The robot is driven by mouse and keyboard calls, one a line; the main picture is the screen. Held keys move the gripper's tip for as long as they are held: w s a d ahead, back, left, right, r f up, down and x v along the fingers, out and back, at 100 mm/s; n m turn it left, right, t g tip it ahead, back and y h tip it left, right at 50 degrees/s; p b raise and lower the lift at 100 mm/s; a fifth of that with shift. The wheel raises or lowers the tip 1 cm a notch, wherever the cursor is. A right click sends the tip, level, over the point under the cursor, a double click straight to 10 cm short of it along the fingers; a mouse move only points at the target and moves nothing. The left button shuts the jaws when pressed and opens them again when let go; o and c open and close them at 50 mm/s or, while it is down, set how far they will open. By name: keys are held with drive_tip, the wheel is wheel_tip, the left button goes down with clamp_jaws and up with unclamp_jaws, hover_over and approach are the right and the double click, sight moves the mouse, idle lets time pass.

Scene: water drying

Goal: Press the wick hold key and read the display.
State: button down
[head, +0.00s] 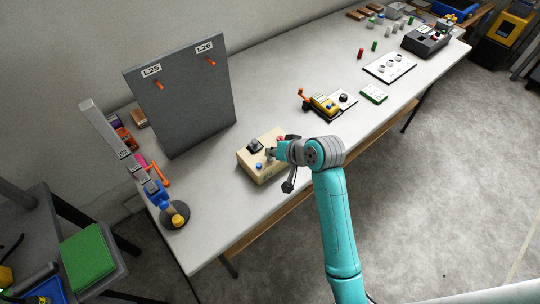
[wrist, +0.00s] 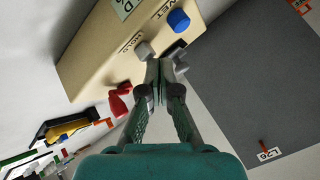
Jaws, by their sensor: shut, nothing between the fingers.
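A beige box (head: 250,163) stands on the table near its front edge. In the wrist view, the beige box (wrist: 95,50) carries a grey key (wrist: 144,49) beside lettering that looks like HOLD. A blue knob (wrist: 179,21) sits by the lettering WET, and a red part (wrist: 120,100) is at the box's edge. My gripper (wrist: 160,65) is shut and empty, its fingertips close beside the grey key; I cannot tell whether they touch. In the head view my gripper (head: 274,154) is over the box's right part and hides some of it. A dark block (head: 255,146) stands on the box; no reading is legible.
A grey panel (head: 180,100) labelled L25 and L26 stands behind the box. A yellow device (head: 324,105) is to the right, with a white board (head: 389,67) farther along. A jointed item with a round dark base (head: 175,215) is at the left. Table around the box is clear.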

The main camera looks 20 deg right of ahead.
sight(272, 158)
drive_tip(key=shift+r, duration=0.55)
drive_tip(key=shift+r, duration=0.15)
wheel_tip(272, 158, up, 6)
drive_tip(key=shift+f, duration=0.1)
idle(0.4)
idle(0.7)
